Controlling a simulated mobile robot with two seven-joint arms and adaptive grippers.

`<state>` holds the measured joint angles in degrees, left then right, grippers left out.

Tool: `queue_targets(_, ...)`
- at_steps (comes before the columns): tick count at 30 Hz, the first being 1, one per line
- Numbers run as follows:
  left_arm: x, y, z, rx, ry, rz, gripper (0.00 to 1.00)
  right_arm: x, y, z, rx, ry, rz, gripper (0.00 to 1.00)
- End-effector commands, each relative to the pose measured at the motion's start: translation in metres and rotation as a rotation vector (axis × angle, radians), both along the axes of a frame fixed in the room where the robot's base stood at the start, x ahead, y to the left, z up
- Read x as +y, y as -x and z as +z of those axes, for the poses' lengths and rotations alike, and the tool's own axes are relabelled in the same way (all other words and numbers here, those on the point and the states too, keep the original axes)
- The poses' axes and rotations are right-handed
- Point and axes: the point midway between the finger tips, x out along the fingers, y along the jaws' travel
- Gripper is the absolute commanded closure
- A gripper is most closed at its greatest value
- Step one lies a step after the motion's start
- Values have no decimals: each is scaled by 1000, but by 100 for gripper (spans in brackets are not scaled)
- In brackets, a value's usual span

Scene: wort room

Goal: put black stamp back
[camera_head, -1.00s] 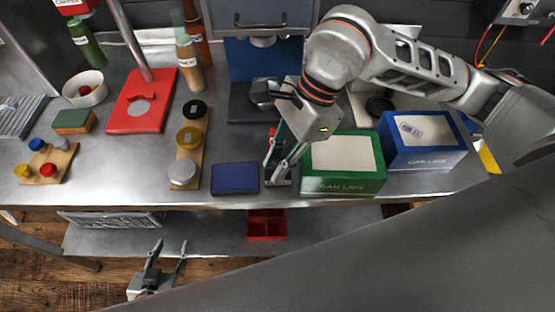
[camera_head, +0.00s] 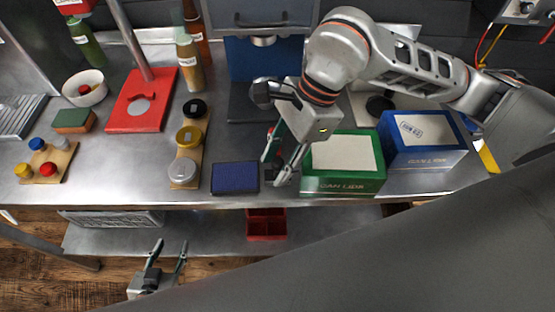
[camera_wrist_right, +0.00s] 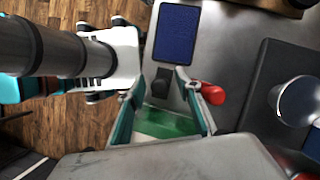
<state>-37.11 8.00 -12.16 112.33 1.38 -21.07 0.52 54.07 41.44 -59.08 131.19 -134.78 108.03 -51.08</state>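The black stamp appears as a small dark piece (camera_wrist_right: 161,84) near my right fingertips in the right wrist view; in the head view a dark bit (camera_head: 270,174) shows beside them, partly hidden. My right gripper (camera_head: 274,168) points down at the bench's front edge, between the blue pad and the green box. Its teal fingers (camera_wrist_right: 164,82) stand apart, with the dark piece between them and a gap beside it. The blue ink pad (camera_head: 235,177) lies flat just left of the gripper. My left gripper (camera_head: 169,250) is open and empty, low in front of the bench.
A green lid box (camera_head: 343,183) and a blue lid box (camera_head: 425,158) stand right of the gripper. A red-handled item (camera_wrist_right: 213,94) is beside the right finger. A wooden holder with jars (camera_head: 183,170) stands left of the pad. A red bin (camera_head: 266,225) is on the lower shelf.

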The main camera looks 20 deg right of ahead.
Motion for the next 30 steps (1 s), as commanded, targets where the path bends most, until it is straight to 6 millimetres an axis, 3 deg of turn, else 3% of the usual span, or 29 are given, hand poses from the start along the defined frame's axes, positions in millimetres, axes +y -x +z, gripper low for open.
queue_targets(12,0,0,-9,-1,1,0,60,-31,-6,74,-7,0,-3,66)
queue_targets(18,0,2,-14,5,0,0,60,-42,-7,101,-3,0,-1,66)
queue_targets(30,0,2,-15,6,0,0,60,-46,-6,112,0,0,0,66)
